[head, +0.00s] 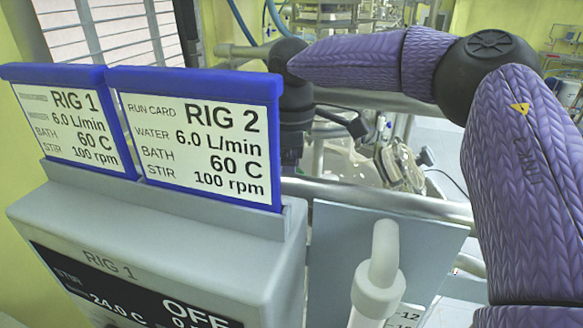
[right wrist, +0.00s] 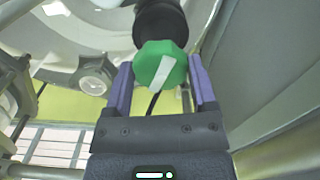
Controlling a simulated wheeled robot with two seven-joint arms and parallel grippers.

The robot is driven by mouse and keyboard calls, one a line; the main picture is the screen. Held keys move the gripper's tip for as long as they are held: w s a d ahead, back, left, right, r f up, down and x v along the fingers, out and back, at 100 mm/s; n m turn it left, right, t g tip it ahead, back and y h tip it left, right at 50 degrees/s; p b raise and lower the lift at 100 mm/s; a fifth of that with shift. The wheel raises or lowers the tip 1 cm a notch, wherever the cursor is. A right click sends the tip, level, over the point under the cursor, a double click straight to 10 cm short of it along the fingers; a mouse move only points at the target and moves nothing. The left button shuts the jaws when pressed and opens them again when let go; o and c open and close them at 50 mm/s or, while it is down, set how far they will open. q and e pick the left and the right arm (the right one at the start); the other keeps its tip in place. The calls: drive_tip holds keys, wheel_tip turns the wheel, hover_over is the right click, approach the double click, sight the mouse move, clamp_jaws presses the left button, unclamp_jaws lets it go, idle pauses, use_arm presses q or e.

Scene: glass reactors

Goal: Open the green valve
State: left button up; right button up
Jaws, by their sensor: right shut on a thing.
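In the right wrist view, the green valve (right wrist: 150,68) is a round green knob with a white bar mark, below a black cylindrical fitting (right wrist: 160,22). My right gripper (right wrist: 162,80) has its two purple fingers on either side of the knob and is shut on it. The white bar is tilted, leaning up to the right. In the head view my right arm reaches in from the right, and its gripper and the valve are hidden behind the run cards and the arm. My left gripper is in neither view.
Two blue-framed run cards, RIG 1 (head: 75,127) and RIG 2 (head: 200,140), stand on a grey control box (head: 160,245) reading OFF. A metal rail (head: 375,198) crosses behind. A white bent pipe (head: 376,275) stands at the front. Glass and metal equipment fills the background.

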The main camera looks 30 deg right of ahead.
drive_tip(key=n, duration=0.5)
drive_tip(key=shift+w+n, duration=0.1)
drive_tip(key=shift+n, duration=0.2)
idle(0.4)
drive_tip(key=o, duration=1.2)
drive_tip(key=shift+c, duration=0.2)
wheel_tip(320, 180, up, 10)
